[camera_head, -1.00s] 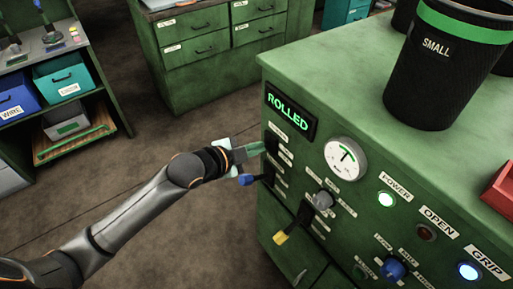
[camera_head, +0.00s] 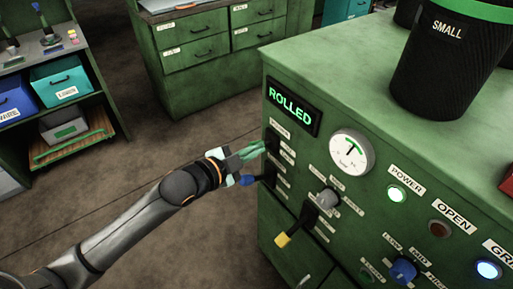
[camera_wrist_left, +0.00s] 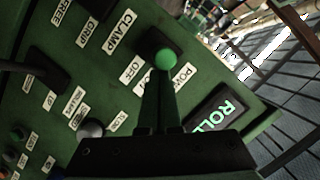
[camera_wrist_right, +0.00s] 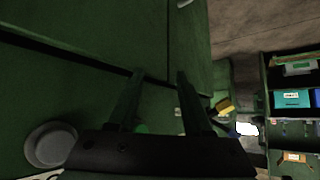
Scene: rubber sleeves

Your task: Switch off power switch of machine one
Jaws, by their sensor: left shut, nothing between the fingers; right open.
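Machine one is the green cabinet (camera_head: 350,90) on the right, with a ROLLED display (camera_head: 291,107). The power switch's green ball knob (camera_wrist_left: 166,59) stands in front of a dark plate in the left wrist view, beside labels reading POWER and OFF. My left gripper (camera_head: 262,149) is shut and empty, its fingertips at the switch plate in the head view. In the left wrist view the fingertips (camera_wrist_left: 161,84) sit right below the knob; I cannot tell whether they touch it. The power lamp (camera_head: 397,195) glows. My right gripper (camera_wrist_right: 159,75) is open and empty before a green cabinet surface.
Close below the left fingers is a blue-tipped lever (camera_head: 247,180), with a yellow-tipped lever (camera_head: 283,240) lower. A gauge (camera_head: 351,153) and a blue knob (camera_head: 403,270) sit on the panel. A black SMALL bin (camera_head: 445,70) stands on top. Floor left of the cabinet is clear.

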